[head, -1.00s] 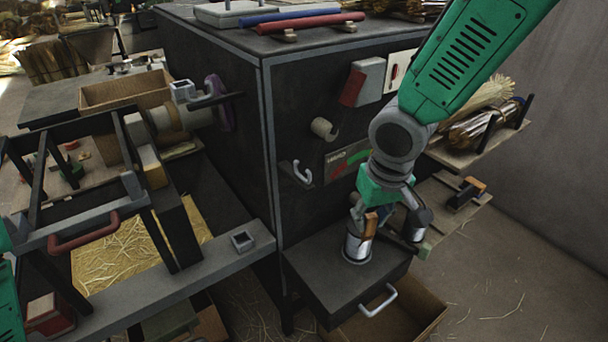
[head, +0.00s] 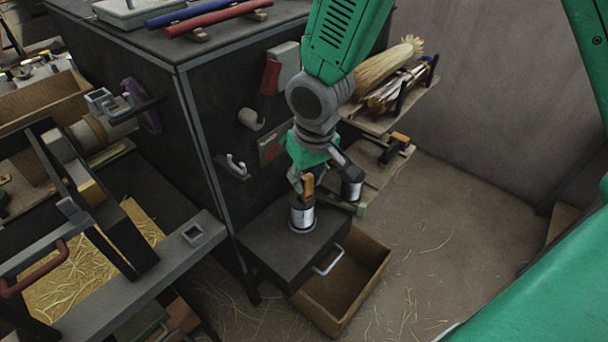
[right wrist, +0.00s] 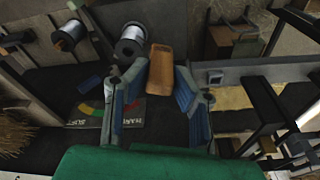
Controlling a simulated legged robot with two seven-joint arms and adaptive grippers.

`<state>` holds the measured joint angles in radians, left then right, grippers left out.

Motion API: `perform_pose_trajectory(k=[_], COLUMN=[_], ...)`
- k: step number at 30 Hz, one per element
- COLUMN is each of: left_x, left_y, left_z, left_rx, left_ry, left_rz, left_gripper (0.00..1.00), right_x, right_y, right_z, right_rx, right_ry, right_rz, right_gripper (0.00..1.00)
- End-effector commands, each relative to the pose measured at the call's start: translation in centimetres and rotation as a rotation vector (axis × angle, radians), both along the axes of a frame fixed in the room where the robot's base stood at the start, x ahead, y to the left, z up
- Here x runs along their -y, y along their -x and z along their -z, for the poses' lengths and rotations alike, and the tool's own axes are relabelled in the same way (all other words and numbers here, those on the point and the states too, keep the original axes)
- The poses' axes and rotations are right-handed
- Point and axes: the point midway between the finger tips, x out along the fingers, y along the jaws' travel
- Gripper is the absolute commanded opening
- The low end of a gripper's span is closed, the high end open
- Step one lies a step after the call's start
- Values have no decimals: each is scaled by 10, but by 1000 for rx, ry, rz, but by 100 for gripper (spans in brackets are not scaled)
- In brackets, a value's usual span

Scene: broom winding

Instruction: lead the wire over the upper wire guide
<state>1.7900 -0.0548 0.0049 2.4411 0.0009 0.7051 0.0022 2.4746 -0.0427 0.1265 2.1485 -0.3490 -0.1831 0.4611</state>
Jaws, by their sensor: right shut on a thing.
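My right gripper (head: 312,176) points down over the low black box at the front of the dark cabinet. It is shut on a tan wooden handle (head: 308,187). In the right wrist view the handle (right wrist: 160,66) sits between the blue fingers. A silver wire spool (head: 302,216) stands upright on the box just below, and a second spool (head: 352,188) is to its right. A pale hook (head: 237,166), possibly a wire guide, is on the cabinet face left of the gripper. I cannot make out the wire or tell which guide is the upper one. My left gripper is out of view.
A grey round peg (head: 250,119) and a red-handled switch box (head: 281,68) stick out of the cabinet above the hook. A shelf with bundles (head: 392,78) is behind.

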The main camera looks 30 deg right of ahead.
Motion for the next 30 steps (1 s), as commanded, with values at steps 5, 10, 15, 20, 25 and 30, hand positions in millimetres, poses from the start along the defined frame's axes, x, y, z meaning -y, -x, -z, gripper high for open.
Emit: perform_pose_trajectory(k=[5, 10, 15, 20, 25, 30], left_x=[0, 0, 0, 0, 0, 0], left_y=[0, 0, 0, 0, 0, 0], left_z=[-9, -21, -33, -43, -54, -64], left_rx=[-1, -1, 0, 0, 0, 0], left_ry=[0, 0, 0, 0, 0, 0], left_rz=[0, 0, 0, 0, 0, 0], left_gripper=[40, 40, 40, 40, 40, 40], right_x=[-3, -6, -8, -11, -14, -17], right_y=[-9, -22, -35, -48, -60, -74], right_z=[-15, -36, -55, -74, -94, -113], right_rx=[2, 3, 2, 2, 1, 2], right_ry=[0, -2, -1, -2, -1, -2], right_rz=[1, 2, 2, 2, 1, 1], right_gripper=[5, 5, 5, 5, 5, 5])
